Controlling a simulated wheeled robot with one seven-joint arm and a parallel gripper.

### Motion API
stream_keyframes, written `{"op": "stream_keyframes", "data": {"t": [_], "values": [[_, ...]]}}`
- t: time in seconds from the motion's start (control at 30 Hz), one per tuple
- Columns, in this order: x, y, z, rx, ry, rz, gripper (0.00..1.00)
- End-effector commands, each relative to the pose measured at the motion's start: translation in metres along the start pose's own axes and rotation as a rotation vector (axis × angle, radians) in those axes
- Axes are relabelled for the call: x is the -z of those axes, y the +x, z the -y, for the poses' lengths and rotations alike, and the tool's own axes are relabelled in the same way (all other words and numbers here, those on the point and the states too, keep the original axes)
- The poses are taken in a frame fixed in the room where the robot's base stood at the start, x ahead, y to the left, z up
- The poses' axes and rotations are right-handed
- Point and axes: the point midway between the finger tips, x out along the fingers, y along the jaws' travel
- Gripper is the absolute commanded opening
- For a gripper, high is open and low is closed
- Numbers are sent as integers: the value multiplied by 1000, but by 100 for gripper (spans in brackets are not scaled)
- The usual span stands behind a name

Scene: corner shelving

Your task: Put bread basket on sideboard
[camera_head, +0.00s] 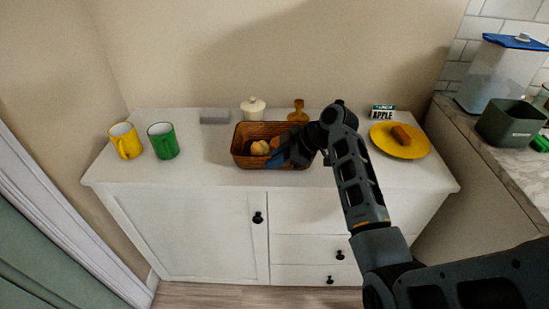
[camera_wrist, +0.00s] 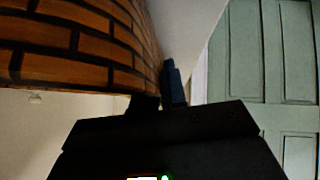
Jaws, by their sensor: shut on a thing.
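The brown woven bread basket (camera_head: 243,132) is at the middle of the white sideboard (camera_head: 205,178), with pale bread rolls (camera_head: 259,148) inside. I cannot tell whether its base touches the top or hangs just above it. My gripper (camera_head: 286,156) reaches in from the right and is shut on the basket's right front part, hiding some of it. In the wrist view the basket's woven wall (camera_wrist: 85,45) fills the upper left, close against the dark fingers (camera_wrist: 162,92).
Yellow (camera_head: 125,141) and green (camera_head: 163,141) mugs stand left. A yellow plate (camera_head: 412,150) and APPLE box (camera_head: 382,112) are right. Bare top lies between green mug and basket.

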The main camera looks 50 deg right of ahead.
Motion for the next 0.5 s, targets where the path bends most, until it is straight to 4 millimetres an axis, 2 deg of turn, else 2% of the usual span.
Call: {"op": "stream_keyframes", "data": {"t": [0.3, 0.33, 0.5], "values": [[-2, 2, 0, -2, -2, -2, 0], [-2, 2, 0, -1, -1, -1, 15], [-2, 2, 0, -1, -1, -1, 31]]}}
